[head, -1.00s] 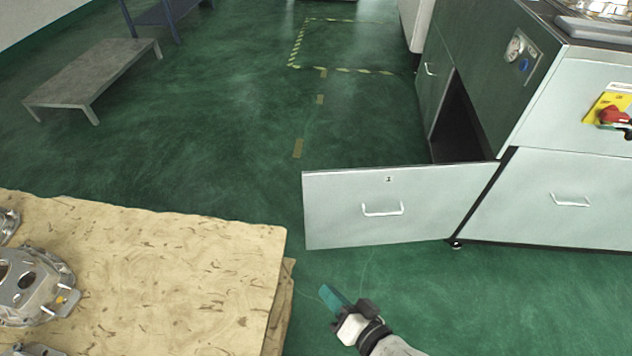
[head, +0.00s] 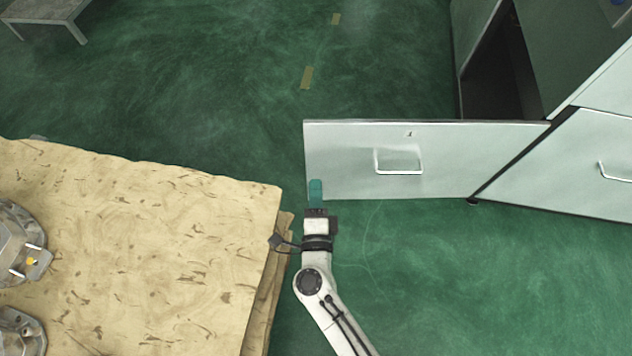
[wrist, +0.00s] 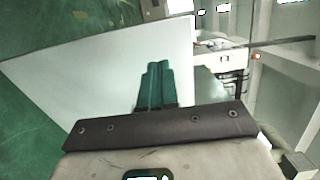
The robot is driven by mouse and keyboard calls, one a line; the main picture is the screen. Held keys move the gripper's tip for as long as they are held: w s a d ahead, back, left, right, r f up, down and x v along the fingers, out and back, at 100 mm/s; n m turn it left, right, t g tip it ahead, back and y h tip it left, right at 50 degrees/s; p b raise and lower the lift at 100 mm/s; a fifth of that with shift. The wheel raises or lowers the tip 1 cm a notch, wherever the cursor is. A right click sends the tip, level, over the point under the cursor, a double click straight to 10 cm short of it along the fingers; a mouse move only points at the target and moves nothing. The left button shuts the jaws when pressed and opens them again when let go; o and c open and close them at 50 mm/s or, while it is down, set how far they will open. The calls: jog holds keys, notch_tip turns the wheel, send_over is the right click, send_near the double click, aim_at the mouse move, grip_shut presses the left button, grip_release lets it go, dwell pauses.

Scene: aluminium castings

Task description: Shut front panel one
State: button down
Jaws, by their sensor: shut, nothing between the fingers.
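The front panel (head: 450,165) is a pale grey door that stands swung open from the machine cabinet (head: 575,165), with its hinge side at the right. It bears a white bar handle (head: 398,161) and a small dark keyhole near its top edge. My gripper (head: 316,184) has teal fingers, shut and empty, in front of the panel's lower left, near its free edge. In the wrist view the fingers (wrist: 156,85) overlap the pale panel (wrist: 100,75); I cannot tell if they touch it. The panel's number is not visible.
A dark opening (head: 500,75) shows in the cabinet behind the panel. A wooden board stack (head: 150,240) with metal castings (head: 20,245) stands left of my arm. A low grey bench (head: 50,20) is at far left. Green floor is clear around the panel.

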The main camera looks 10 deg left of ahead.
aim_at(315, 138)
jog(key=w, duration=0.3)
jog(key=w+a+b, duration=0.1)
jog(key=w, duration=0.3)
jog(key=w+b, duration=0.1)
jog(key=w, duration=0.3)
jog(key=shift+w+a, duration=0.1)
jog(key=shift+a, duration=0.3)
